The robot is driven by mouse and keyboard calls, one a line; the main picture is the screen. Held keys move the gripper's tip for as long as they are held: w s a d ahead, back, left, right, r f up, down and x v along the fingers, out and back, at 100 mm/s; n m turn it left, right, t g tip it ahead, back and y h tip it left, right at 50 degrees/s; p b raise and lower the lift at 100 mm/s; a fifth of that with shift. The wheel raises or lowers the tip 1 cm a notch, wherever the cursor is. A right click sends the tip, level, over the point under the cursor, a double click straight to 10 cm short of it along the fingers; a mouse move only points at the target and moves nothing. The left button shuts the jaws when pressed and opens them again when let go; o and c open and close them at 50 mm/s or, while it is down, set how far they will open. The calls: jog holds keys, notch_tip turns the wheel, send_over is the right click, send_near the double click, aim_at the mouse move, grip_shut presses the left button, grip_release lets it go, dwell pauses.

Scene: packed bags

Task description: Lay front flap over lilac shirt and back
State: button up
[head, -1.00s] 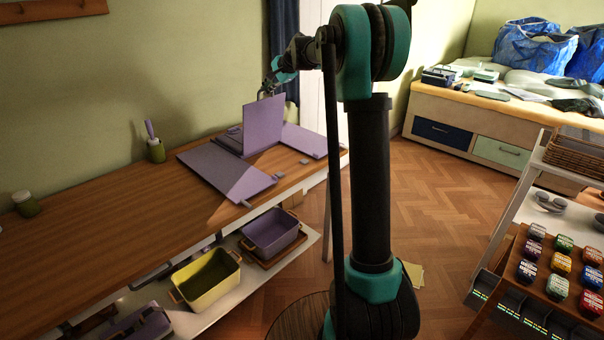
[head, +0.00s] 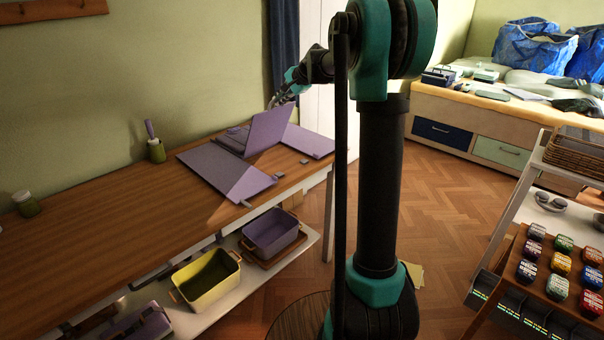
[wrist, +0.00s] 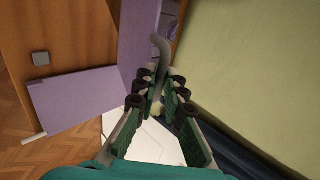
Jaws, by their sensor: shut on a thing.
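The lilac folding board lies at the far end of the wooden desk. Its raised flap (head: 268,130) stands tilted, leaning right, with its lower edge at the board. A flat lilac panel (head: 225,172) lies at the near left and another (head: 308,141) at the right. In the wrist view, my gripper (wrist: 160,85) is shut on a grey curved tab (wrist: 161,50) beside a lilac panel (wrist: 137,35). I cannot tell a lilac shirt apart from the lilac board.
A green pen cup (head: 156,150) stands near the wall. The wall (wrist: 250,70) is close to my gripper. A yellow bin (head: 207,280) and a lilac bin (head: 272,233) sit on the shelf below. The desk's left half is mostly clear.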

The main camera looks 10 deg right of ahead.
jog(key=shift+s+d+f, duration=0.3)
jog(key=shift+s, duration=0.15)
jog(key=shift+s+d+f, duration=0.3)
jog(key=shift+s, duration=0.15)
jog(key=shift+s+d+f, duration=0.65)
jog(key=shift+s+f, duration=0.25)
jog(key=shift+f, duration=0.05)
jog(key=shift+s+d+f, duration=0.65)
jog(key=shift+s+f, duration=0.25)
jog(key=shift+f, duration=0.1)
jog(key=shift+s+d+f, duration=0.35)
jog(key=shift+s+f, duration=0.15)
jog(key=shift+f, duration=0.2)
jog(key=shift+s+d+f, duration=0.35)
jog(key=shift+s+f, duration=0.15)
jog(key=shift+f, duration=0.25)
jog(key=shift+s+d+f, duration=0.35)
jog(key=shift+s+f, duration=0.15)
jog(key=shift+f, duration=0.2)
jog(key=shift+s+d+f, duration=0.25)
jog(key=shift+s+f, duration=0.1)
jog(key=shift+f, duration=0.5)
jog(key=shift+s+d+f, duration=0.25)
jog(key=shift+s+f, duration=0.1)
jog(key=shift+f, duration=0.55)
jog(key=shift+s+d+f, duration=0.25)
jog(key=shift+s+f, duration=0.1)
jog(key=shift+f, duration=0.5)
